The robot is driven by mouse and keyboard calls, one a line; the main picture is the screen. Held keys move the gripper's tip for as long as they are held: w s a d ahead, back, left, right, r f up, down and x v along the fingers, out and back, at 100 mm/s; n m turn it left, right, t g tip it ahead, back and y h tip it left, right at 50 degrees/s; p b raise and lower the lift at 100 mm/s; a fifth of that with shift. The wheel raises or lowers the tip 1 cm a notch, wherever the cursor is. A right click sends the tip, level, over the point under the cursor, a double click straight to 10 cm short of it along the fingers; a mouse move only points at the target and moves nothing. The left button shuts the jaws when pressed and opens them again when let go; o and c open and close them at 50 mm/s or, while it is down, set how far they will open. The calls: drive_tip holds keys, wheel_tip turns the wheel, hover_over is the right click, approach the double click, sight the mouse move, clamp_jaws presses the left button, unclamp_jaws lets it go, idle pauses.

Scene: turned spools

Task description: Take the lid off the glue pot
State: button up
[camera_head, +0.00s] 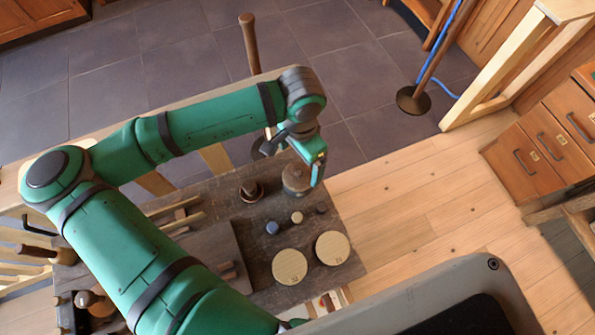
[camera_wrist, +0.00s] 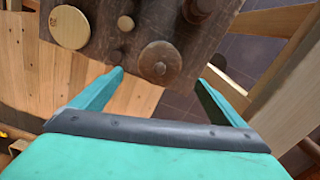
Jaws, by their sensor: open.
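The glue pot (camera_head: 296,184) appears as a round brown vessel near the back right corner of the dark workbench. Its round lid (camera_wrist: 160,63) with a small pale knob in the centre shows in the wrist view, and it sits on the pot. My gripper (camera_wrist: 161,80) is open and empty. In the wrist view its two green fingers stand apart, one to either side of the lid and nearer the camera. In the head view my gripper (camera_head: 315,166) is at the pot and partly covers it. I cannot tell whether a finger touches it.
A dark brown turned piece (camera_head: 251,191) stands left of the pot. Small round pieces, one pale (camera_head: 297,217) and one bluish (camera_head: 272,228), lie in front. Two pale discs (camera_head: 290,267) (camera_head: 332,248) lie nearer the bench front. Wooden floor (camera_head: 430,195) is clear to the right.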

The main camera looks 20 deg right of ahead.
sight(298, 172)
drive_tip(key=shift+s+a+f, duration=0.1)
drive_tip(key=shift+f, duration=1.65)
drive_tip(key=shift+s+a+f, duration=0.1)
drive_tip(key=shift+f, duration=1.65)
drive_tip(key=shift+w, duration=0.1)
drive_tip(key=c, duration=1.1)
